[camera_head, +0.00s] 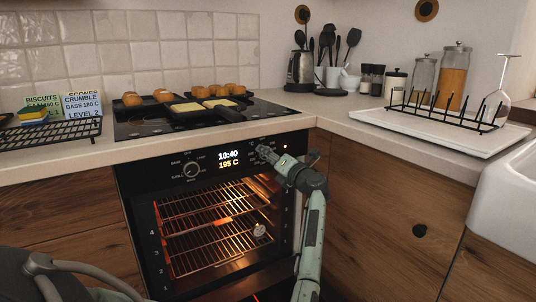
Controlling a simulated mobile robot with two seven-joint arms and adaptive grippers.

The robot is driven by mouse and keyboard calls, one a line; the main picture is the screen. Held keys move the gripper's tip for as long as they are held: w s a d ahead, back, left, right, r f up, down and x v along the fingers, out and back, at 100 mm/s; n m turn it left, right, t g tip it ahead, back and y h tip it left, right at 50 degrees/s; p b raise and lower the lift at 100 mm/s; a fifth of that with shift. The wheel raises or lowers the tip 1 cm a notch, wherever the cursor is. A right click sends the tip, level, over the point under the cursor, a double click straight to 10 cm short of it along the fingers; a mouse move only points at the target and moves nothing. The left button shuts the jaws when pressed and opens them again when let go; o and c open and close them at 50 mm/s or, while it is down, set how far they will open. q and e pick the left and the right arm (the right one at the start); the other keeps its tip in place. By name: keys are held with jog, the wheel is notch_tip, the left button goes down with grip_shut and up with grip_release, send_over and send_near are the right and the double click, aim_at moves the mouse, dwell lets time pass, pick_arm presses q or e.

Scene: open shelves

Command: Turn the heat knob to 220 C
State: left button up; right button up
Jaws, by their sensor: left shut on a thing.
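The oven (148,215) stands under the counter, its inside lit orange with wire racks. Its display (228,158) reads 10:40 and 195 C. One round knob (191,169) with a marked dial sits left of the display. My left gripper (264,151) is at the right-hand knob on the panel, right of the display, and is shut on it. The fingers and wrist hide most of that knob and part of its dial, so its pointer cannot be read. My green forearm rises from the bottom in front of the oven's right side. My right gripper is not in view.
Baking trays with browned buns (133,99) and a pan (187,107) sit on the hob above. Recipe cards (82,104) stand behind a black rack (50,133) at left. A white tray (430,133) with a drying rack lies at right. Wooden cupboards (385,210) flank the oven.

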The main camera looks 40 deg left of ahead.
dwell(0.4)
pick_arm(q)
jog(key=o, duration=1.2)
jog(key=shift+c, duration=0.2)
jog(key=v, duration=1.2)
jog(key=shift+d, duration=0.1)
